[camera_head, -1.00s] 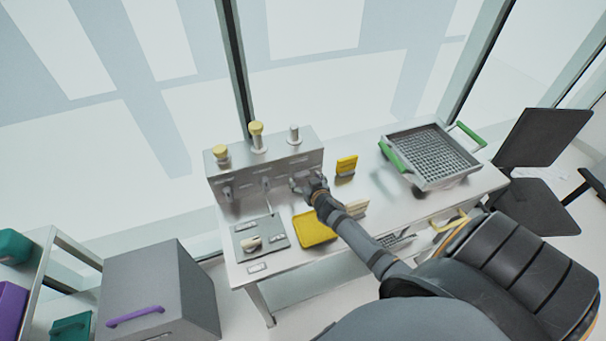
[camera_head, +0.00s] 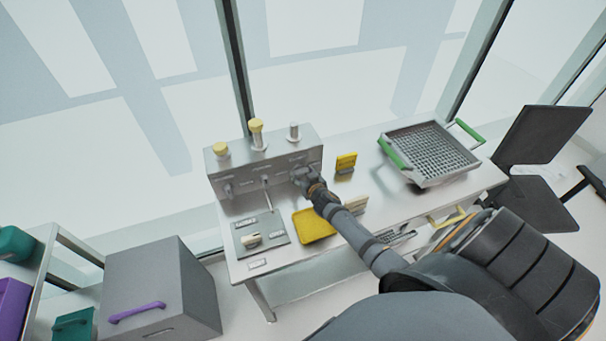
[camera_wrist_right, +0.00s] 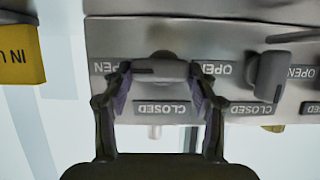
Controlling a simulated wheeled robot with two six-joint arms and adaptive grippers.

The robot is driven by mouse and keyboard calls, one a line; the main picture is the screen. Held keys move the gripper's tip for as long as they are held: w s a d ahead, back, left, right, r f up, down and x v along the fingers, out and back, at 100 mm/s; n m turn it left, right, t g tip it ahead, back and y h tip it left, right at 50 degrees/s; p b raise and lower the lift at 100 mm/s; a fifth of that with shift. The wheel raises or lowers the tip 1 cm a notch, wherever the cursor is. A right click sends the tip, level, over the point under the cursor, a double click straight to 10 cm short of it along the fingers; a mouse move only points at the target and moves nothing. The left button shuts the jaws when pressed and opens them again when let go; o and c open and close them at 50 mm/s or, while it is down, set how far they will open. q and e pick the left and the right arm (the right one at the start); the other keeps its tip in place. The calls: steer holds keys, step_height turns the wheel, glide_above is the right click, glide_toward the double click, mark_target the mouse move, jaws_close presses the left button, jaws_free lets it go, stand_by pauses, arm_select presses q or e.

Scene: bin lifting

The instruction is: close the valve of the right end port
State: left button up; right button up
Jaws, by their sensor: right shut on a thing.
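The grey valve console (camera_head: 235,177) stands at the back left of the bench. Its right end port (camera_head: 294,133) is a bare metal stub without a yellow cap. My right gripper (camera_head: 303,174) is at the right end of the console's front and hides the valve there. In the right wrist view, my right gripper (camera_wrist_right: 160,75) is shut on the grey valve handle (camera_wrist_right: 160,71), one finger at each end. The handle lies level, its dark mark toward the left OPEN label (camera_wrist_right: 105,67). The CLOSED label (camera_wrist_right: 160,108) shows below it. My left gripper is out of view.
A neighbouring valve handle (camera_wrist_right: 271,77) stands turned toward its CLOSED label. Yellow caps (camera_head: 221,150) top the other ports. A yellow sign (camera_head: 346,162), yellow tray (camera_head: 315,226) and grey plate (camera_head: 270,240) are near my arm. A green-handled mesh basket (camera_head: 431,184) is at right.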

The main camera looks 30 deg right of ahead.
steer(key=shift+a+f+n+h+b, duration=0.2)
steer(key=shift+n+h+b, duration=0.3)
steer(key=shift+b, duration=0.7)
steer(key=n+h+b, duration=0.1)
steer(key=n+b, duration=0.2)
steer(key=b, duration=0.1)
steer(key=n+h+b, duration=0.2)
steer(key=n+b, duration=0.1)
steer(key=b, duration=0.2)
steer(key=a+n+h+b, duration=0.1)
steer(key=n+h+b, duration=0.1)
steer(key=b, duration=0.3)
steer(key=shift+w+f+n, duration=0.2)
steer(key=shift+f+n, duration=0.1)
steer(key=shift+n, duration=0.1)
steer(key=shift+r+n+t+h+b, duration=0.1)
steer(key=shift+n+t+h+b, duration=0.45)
steer(key=shift+n+b, duration=0.8)
steer(key=o, duration=1.1)
steer(key=shift+a, duration=0.1)
steer(key=shift+o, duration=0.2)
steer(key=shift+r, duration=0.1)
